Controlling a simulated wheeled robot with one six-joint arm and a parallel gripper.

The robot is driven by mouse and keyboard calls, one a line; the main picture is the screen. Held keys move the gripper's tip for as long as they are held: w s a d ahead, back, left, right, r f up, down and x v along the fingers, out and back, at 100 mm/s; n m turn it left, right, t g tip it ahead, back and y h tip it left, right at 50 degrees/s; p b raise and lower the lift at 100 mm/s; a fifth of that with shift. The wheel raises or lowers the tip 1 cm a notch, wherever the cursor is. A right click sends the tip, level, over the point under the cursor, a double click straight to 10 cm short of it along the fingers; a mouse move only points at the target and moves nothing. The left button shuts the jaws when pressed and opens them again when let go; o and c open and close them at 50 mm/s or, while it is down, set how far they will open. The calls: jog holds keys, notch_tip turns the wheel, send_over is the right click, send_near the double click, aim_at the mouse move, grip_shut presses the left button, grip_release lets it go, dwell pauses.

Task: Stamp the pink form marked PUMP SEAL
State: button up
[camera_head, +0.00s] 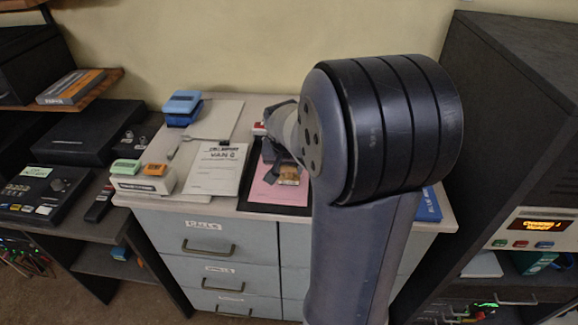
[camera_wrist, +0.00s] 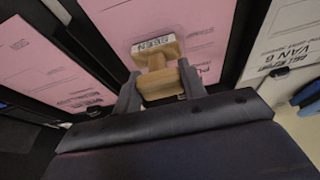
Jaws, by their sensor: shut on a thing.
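My gripper (camera_wrist: 158,90) is shut on a wooden stamp (camera_wrist: 157,62), whose label seems to read SEEN. In the head view the stamp's pale wood (camera_head: 289,174) shows below my gripper (camera_head: 277,155). The stamp is over a pink form (camera_wrist: 200,20) on a dark board; I cannot tell whether it touches the paper. Beside the stamp, print starting "PU" shows on this form; the rest is hidden. The form's lower part (camera_head: 276,195) shows in the head view. Another pink form (camera_wrist: 35,60) lies on the left in the wrist view.
A white box (camera_head: 145,183) with green and orange items and blue boxes (camera_head: 182,105) stand further left. My arm hides the countertop's right part; a blue item (camera_head: 429,206) shows there.

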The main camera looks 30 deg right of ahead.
dwell(0.6)
jog(key=shift+r+p, duration=2.7)
jog(key=shift+r, duration=0.85)
jog(key=shift+f, duration=0.1)
